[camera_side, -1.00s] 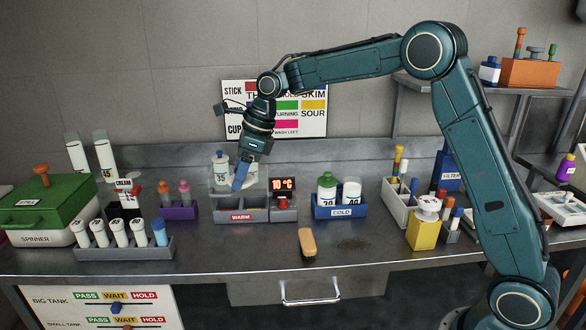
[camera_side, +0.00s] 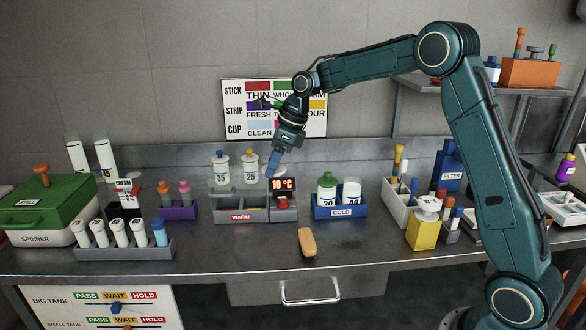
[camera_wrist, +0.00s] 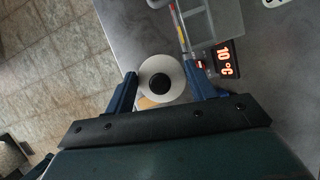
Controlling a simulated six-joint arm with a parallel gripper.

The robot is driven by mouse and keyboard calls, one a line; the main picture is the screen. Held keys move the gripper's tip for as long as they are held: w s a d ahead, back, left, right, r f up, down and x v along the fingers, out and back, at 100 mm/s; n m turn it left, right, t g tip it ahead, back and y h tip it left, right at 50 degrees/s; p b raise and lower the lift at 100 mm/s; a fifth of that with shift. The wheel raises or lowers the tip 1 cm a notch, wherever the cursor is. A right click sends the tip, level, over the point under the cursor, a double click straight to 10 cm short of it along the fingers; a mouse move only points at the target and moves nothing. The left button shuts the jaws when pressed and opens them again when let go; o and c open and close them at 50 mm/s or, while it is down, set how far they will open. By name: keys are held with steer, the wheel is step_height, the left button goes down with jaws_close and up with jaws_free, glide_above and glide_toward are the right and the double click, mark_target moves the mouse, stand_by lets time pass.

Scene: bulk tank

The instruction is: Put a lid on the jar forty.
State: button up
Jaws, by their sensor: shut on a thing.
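Jar forty (camera_side: 351,192) stands on the right in the blue cold rack (camera_side: 325,212). It looks white, with no knobbed lid visible on it. My gripper (camera_side: 270,174) is above the right end of the warm bath, left of the cold rack and apart from jar forty. In the wrist view, my gripper (camera_wrist: 161,88) is shut on a round white piece with a dark centre, which looks like a lid (camera_wrist: 148,70). The fingers largely hide it in the side view.
Jars 35 (camera_side: 221,175) and 25 (camera_side: 250,175) stand in the warm bath (camera_side: 226,215). The green-lidded jar 30 (camera_side: 326,192) is beside jar forty. A temperature display (camera_side: 284,184) stands close under my gripper. An orange block (camera_side: 307,242) lies on the bench in front.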

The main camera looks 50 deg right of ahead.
steer(key=s+d+f+m, duration=0.1)
steer(key=s+d, duration=0.4)
steer(key=d, duration=0.6)
steer(key=s+d+f+m+h, duration=0.1)
steer(key=s+d+m, duration=0.2)
steer(key=d, duration=0.9)
steer(key=shift+s+d+f+m+t+h, duration=0.2)
steer(key=shift+s+m+t+h, duration=0.15)
steer(key=shift+s, duration=0.6)
steer(key=shift+f, duration=0.2)
step_height(320, 180, down, 6)
steer(key=shift+f, duration=0.1)
steer(key=o, duration=1)
steer(key=shift+o, duration=0.2)
